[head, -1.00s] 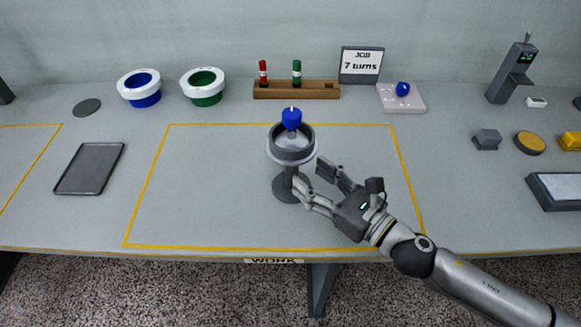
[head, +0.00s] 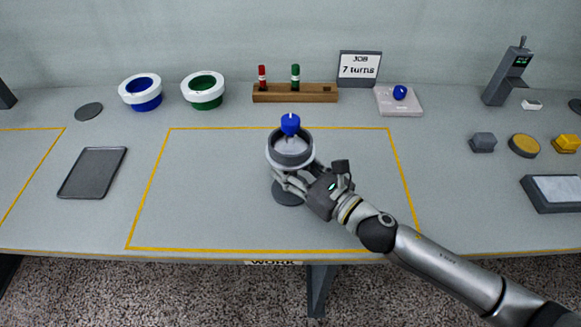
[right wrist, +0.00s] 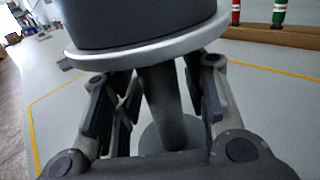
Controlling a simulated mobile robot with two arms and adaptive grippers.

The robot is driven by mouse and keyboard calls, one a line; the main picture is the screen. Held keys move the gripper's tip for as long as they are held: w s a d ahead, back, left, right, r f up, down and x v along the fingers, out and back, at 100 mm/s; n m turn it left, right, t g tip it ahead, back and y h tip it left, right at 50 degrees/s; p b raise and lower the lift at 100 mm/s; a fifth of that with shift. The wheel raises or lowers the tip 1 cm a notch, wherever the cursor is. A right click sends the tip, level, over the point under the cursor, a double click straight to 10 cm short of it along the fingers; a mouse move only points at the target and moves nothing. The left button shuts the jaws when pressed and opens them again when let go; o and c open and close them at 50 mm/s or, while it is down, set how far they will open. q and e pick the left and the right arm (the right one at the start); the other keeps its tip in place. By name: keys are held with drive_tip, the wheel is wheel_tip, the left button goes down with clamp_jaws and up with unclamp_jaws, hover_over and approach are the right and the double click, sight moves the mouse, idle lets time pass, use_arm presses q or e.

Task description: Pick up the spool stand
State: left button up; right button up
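The spool stand (head: 287,195) is a dark grey pedestal with a round foot, a slim stem and a wide cup with a light rim. My right gripper (head: 287,177) is at the stem, just below the cup. In the right wrist view the stem (right wrist: 163,100) stands between the open fingers, with a visible gap on the left; contact on the right side is unclear. The cup hides part of the fingers in the head view. My left gripper is not in view.
A dark tray (head: 93,173) lies to the left. Blue (head: 140,91) and green (head: 204,89) rings with white rims, a wooden rack (head: 295,93) and a job sign (head: 359,67) stand along the back. The table around the stand is clear.

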sight(290, 153)
clamp_jaws()
drive_tip(key=shift+r, duration=0.1)
drive_tip(key=shift+r, duration=0.1)
wheel_tip(290, 153, up, 3)
drive_tip(key=shift+r+p, duration=0.2)
drive_tip(key=shift+p, duration=0.35)
drive_tip(key=s+r, duration=0.2)
drive_tip(key=s+r+p, duration=0.1)
drive_tip(key=s+r, duration=0.1)
drive_tip(key=r, duration=0.1)
drive_tip(key=shift+s+r+p, duration=0.25)
drive_tip(key=shift+s+p, duration=0.05)
drive_tip(key=s+r+p, duration=0.2)
drive_tip(key=s+r, duration=0.2)
drive_tip(key=s, duration=0.5)
drive_tip(key=shift+s, duration=0.2)
